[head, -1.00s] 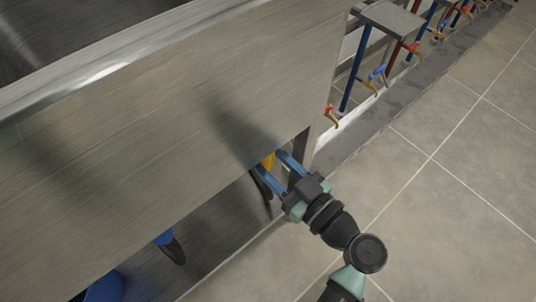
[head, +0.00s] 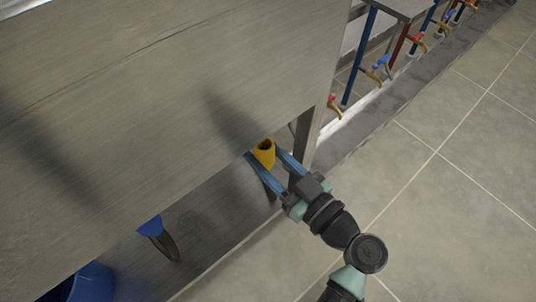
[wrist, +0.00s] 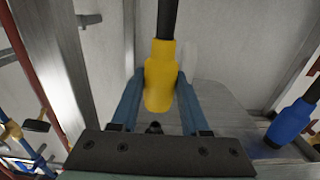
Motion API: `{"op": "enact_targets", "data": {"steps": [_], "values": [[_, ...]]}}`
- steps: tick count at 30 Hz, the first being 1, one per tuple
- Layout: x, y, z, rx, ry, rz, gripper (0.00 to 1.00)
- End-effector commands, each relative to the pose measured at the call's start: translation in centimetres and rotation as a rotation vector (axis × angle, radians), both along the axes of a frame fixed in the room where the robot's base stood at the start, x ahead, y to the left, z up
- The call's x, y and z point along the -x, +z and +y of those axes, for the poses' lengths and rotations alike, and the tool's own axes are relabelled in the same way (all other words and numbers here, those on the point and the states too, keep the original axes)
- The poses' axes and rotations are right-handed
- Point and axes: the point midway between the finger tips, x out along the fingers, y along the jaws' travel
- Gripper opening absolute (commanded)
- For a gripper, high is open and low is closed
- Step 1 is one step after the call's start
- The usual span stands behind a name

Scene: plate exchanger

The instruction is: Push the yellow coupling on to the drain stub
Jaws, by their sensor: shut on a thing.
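The yellow coupling (head: 264,152) is between the two blue fingers of my gripper (head: 266,161), just below the lower edge of the steel panel. Its open end shows in the head view. In the wrist view the yellow coupling (wrist: 159,80) is upright in the picture, with a black hose (wrist: 167,18) running from its upper end. My gripper (wrist: 159,78) is shut on the coupling, one finger on each side. I cannot make out the drain stub in either view.
The steel panel (head: 150,130) overhangs close to my gripper. A steel leg (head: 306,135) stands just right of it. A blue fitting (head: 150,226) with a dark hose is at lower left. Valves (head: 334,105) line the back. Tiled floor at right is clear.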

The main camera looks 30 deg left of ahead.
Motion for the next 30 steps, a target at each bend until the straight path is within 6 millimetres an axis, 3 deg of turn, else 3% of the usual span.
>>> {"op": "enact_targets", "data": {"steps": [11,22,30], "values": [[0.0,-0.3,0.0,0.001,0.0,0.001,0.0],[0.0,-2.2,0.0,0.001,0.0,0.0,0.0],[0.0,-2.1,0.0,0.001,0.0,0.0,0.0]]}}
